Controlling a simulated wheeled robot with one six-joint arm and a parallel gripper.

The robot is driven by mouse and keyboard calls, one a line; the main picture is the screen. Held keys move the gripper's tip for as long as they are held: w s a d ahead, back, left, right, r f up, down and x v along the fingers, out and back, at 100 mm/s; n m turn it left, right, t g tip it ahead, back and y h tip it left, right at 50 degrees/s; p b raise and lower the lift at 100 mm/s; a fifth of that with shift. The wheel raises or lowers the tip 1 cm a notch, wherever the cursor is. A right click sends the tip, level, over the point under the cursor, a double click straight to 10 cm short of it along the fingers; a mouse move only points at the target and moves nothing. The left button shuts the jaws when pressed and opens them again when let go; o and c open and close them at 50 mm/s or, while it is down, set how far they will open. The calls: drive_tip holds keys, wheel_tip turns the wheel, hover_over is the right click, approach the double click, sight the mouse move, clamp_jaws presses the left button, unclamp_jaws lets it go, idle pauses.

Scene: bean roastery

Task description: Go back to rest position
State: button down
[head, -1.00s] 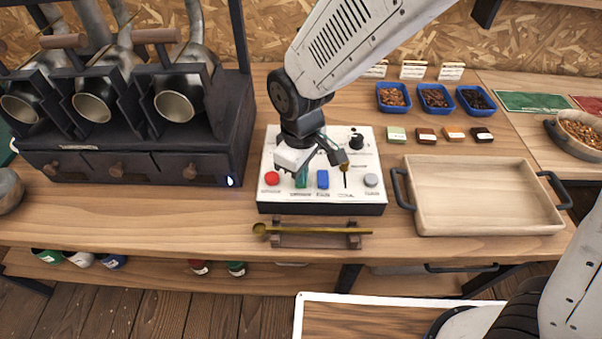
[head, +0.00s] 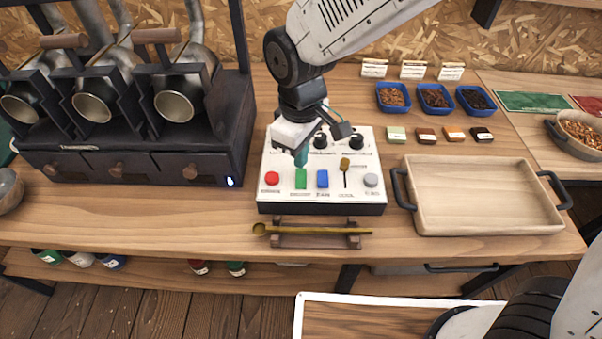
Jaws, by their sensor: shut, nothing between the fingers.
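My gripper (head: 301,160) is shut and empty. It points down over the white control panel (head: 268,190), above its green switch (head: 301,179). A gap shows between the teal fingertips and the switch. The panel also carries a red button (head: 271,178), a blue switch (head: 323,179), a small lever with a brown-yellow knob (head: 344,165), a grey button (head: 371,180) and dark knobs at the back. My gripper and wrist hide part of the panel's back left.
A dark roaster (head: 130,165) with three metal drums stands at left. A brass scoop (head: 310,231) lies on a wooden rest in front of the panel. A wooden tray (head: 480,225) with dark handles is at right. Blue bean trays (head: 434,108) stand behind it.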

drive_tip(key=shift+r, duration=0.55)
drive_tip(key=shift+s, duration=0.1)
drive_tip(key=s+d+r+m, duration=0.4)
drive_tip(key=d, duration=0.6)
drive_tip(key=s+d+r+m+t, duration=0.1)
drive_tip(key=s+d+r+m, duration=0.3)
drive_tip(key=d, duration=0.6)
drive_tip(key=s+d+r+m, duration=0.4)
drive_tip(key=s+d+r, duration=0.1)
drive_tip(key=d, duration=0.5)
drive_tip(key=shift+s+m, duration=0.3)
drive_tip(key=shift+s, duration=0.05)
